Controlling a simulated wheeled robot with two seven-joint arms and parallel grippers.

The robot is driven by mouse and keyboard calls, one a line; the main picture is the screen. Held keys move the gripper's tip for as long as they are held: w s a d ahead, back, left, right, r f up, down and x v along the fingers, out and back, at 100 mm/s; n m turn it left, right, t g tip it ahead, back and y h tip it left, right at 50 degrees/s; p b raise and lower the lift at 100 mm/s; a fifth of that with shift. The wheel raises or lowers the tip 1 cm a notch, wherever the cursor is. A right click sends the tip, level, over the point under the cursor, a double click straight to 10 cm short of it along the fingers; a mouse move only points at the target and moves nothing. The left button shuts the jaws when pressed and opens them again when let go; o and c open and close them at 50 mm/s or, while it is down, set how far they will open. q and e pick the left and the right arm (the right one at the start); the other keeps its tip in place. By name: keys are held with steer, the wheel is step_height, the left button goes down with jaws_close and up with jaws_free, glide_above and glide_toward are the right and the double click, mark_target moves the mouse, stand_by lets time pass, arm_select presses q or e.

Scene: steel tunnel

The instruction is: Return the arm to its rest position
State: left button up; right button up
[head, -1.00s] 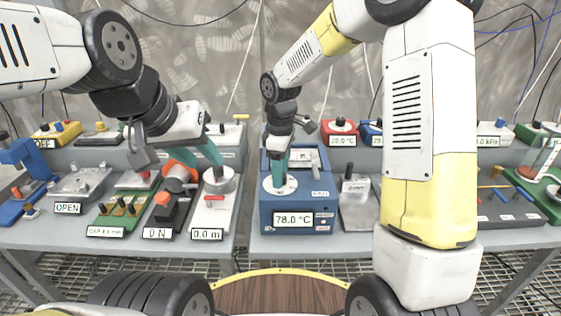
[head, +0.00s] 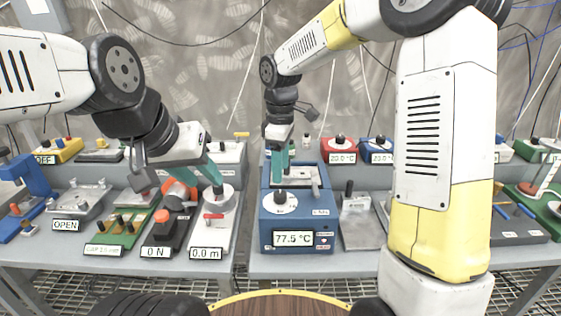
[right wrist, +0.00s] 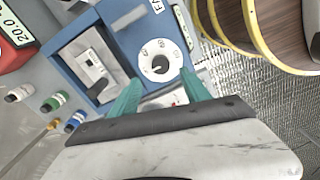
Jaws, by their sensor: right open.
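My right gripper (head: 279,180) points down just above the round white dial (head: 279,203) of the blue device (head: 297,222). Its teal fingers are spread, with nothing between them. In the right wrist view, the gripper (right wrist: 164,92) shows both fingertips apart beside the white dial (right wrist: 160,61), whose black knob is free. The blue device's display (head: 294,239) reads 77.5 °C. My left gripper (head: 205,176) is at the left, its teal fingers apart near the dark knob of the white device (head: 214,222) reading 0.0 m. I cannot tell whether it touches that knob.
Devices crowd both grey benches (head: 345,262). A red box (head: 340,150) reading 20.0 °C stands behind the blue device, and a grey metal unit (head: 361,222) stands to its right. A wooden round top with a yellow rim (head: 279,300) is in front.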

steer(key=s+d+r+m+t+y, duration=0.1)
steer(key=s+d+r+m+t, duration=0.2)
steer(key=s, duration=0.7)
steer(key=s+d+r+m+t+y, duration=0.1)
steer(key=s+d+r+m+t, duration=0.2)
steer(key=s+d+r+m, duration=0.4)
steer(key=s+d+m, duration=0.2)
steer(key=d+m, duration=0.2)
steer(key=shift+s+m, duration=0.3)
steer(key=shift+s, duration=0.05)
